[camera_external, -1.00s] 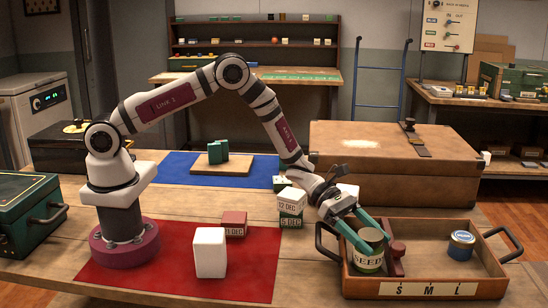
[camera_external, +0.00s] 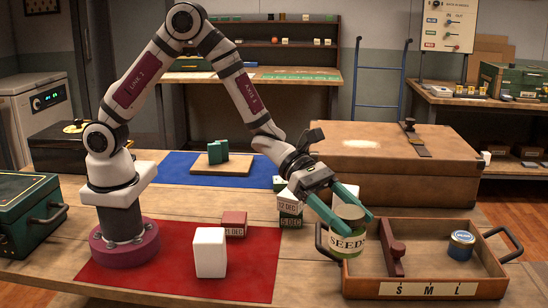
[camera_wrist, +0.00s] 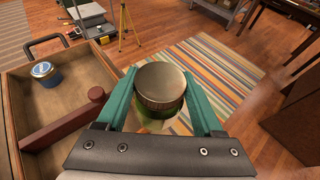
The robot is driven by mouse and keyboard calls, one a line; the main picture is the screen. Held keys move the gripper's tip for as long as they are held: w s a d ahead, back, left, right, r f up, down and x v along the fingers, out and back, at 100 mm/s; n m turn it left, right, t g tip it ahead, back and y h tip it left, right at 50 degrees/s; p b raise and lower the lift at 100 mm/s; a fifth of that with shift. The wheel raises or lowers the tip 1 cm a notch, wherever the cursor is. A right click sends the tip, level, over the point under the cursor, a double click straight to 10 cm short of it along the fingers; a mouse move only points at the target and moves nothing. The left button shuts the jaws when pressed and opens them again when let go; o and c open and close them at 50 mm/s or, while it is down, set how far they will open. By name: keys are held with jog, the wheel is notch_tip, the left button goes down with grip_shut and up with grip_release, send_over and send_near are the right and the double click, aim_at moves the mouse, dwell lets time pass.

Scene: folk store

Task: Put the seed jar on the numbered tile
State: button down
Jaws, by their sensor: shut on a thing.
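The seed jar (camera_external: 346,242), a glass jar with a cream label reading SEEDS and a gold lid, is upright between the teal fingers of my gripper (camera_external: 353,221). It is raised at the left end of the wooden tray (camera_external: 440,229). In the wrist view the jar's round metal lid (camera_wrist: 160,86) lies between both fingers of my gripper (camera_wrist: 160,76), and the lid hides most of the jar's body. I cannot make out a tile with a number. Blocks marked with December dates (camera_external: 290,203) stand left of the jar.
The tray has a red-brown divider (camera_external: 394,258), a blue-lidded tin (camera_external: 461,243) and an S, M, L strip (camera_external: 428,289). A large brown case (camera_external: 390,168) stands behind. A white block (camera_external: 210,252) and red date block (camera_external: 234,223) sit on the red mat (camera_external: 150,280).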

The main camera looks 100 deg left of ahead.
jog(key=shift+d+r, duration=0.15)
jog(key=shift+r, duration=0.35)
jog(key=r, duration=0.2)
jog(key=a+r, duration=0.1)
jog(key=r, duration=0.2)
jog(key=shift+r, duration=0.2)
jog(key=w+a+n+t+y, duration=0.2)
jog(key=a, duration=1)
jog(key=n+t+y, duration=0.1)
jog(key=n+y, duration=0.5)
jog(key=y, duration=0.1)
send_over(282, 179)
notch_tip(282, 179, down, 15)
jog(key=shift+d+f, duration=0.1)
